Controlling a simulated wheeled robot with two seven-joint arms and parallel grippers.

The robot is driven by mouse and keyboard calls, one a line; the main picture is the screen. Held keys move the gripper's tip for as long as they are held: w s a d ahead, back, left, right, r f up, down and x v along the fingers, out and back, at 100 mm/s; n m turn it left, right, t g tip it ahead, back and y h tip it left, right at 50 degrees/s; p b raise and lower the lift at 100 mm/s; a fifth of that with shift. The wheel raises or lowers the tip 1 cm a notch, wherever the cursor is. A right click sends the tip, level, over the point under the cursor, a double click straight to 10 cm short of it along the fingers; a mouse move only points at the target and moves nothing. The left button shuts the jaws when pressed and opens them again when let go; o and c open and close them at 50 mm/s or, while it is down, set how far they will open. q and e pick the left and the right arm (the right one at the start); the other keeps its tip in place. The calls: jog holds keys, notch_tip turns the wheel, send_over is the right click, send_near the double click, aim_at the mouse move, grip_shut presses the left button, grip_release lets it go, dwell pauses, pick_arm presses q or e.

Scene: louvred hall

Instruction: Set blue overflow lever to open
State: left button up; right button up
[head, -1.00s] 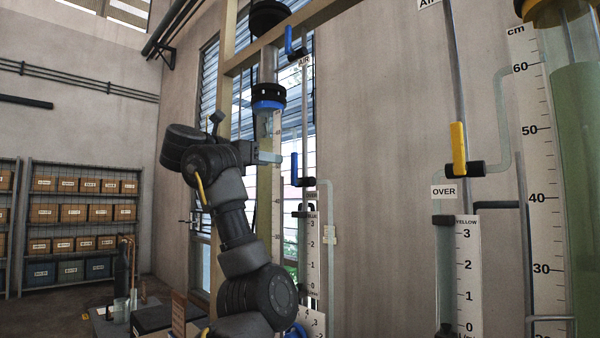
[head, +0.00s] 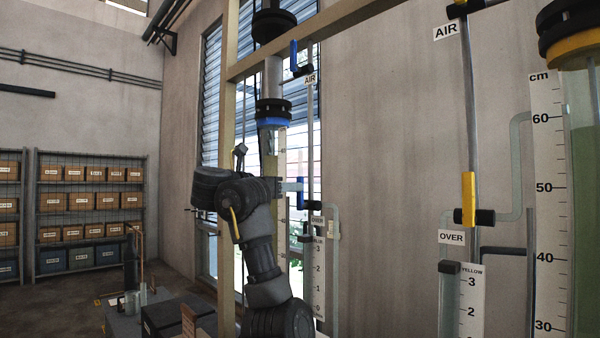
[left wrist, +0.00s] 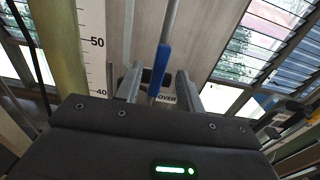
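The blue overflow lever (left wrist: 163,66) stands along the pipe above the OVER label (left wrist: 166,99) in the left wrist view. In the head view, it is mostly hidden behind my left gripper (head: 292,187), just above its black valve body (head: 311,205). My left gripper's two fingers also show in the left wrist view (left wrist: 158,78). They are apart, one on each side of the blue lever, with gaps visible. I cannot tell whether either finger touches it. My right gripper is not in view.
A blue AIR lever (head: 294,55) stands higher on the same column. A yellow overflow lever (head: 468,198) is upright at the right. A tan frame post (head: 229,150) stands just left of my left arm. Shelves with boxes (head: 85,205) are far left.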

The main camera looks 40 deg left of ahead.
aim_at(300, 193)
pick_arm(q)
jog(key=w, duration=0.3)
jog(key=w+p, duration=0.1)
jog(key=shift+w+d, duration=0.25)
jog(key=shift+w, duration=0.05)
grip_shut()
dwell(0.3)
dwell(1.2)
